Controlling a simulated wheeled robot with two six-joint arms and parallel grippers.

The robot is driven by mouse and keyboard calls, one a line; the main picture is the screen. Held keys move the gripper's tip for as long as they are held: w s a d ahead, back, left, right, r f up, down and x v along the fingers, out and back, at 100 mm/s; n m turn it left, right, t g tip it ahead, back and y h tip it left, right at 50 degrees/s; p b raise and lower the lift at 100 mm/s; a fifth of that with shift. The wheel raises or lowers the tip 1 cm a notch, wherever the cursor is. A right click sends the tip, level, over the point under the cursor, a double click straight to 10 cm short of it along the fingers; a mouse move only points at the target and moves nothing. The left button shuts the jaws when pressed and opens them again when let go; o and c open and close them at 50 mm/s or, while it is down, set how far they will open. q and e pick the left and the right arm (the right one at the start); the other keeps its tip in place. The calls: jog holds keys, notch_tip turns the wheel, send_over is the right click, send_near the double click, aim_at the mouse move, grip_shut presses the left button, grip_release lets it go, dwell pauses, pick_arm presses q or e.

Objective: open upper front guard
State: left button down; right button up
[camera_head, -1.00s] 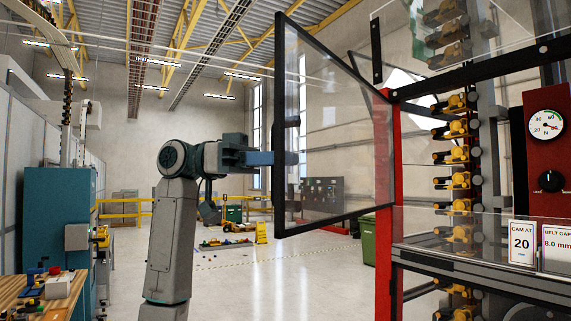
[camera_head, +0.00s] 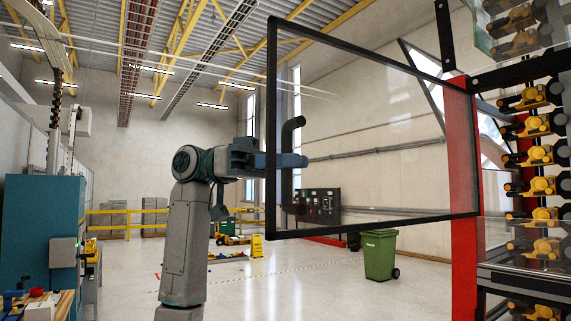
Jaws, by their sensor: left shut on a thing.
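The upper front guard (camera_head: 375,130) is a clear panel in a black frame. It stands swung out from the red machine post (camera_head: 464,170) on its right side and spans the middle of the view. A black bar handle (camera_head: 288,185) is near its free left edge. My left gripper (camera_head: 285,160), with blue fingers, is shut on the handle at mid-height, partly seen through the panel. The exact finger contact is hard to make out. My right gripper is out of view.
Yellow-and-black grippers hang in a column (camera_head: 540,155) inside the machine at right. A green bin (camera_head: 380,254) stands on the floor beyond the guard. A workbench (camera_head: 62,304) and teal cabinet (camera_head: 38,235) are at left. Open floor lies between.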

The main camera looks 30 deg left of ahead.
pick_arm(q)
jog(key=shift+w+a, duration=0.1)
dwell(0.3)
jog(key=c, duration=1.5)
grip_release()
jog(key=shift+o, duration=0.2)
jog(key=a+b, duration=0.3)
jog(key=a, duration=0.7)
jog(key=shift+s+a, duration=0.35)
jog(key=shift+s, duration=0.1)
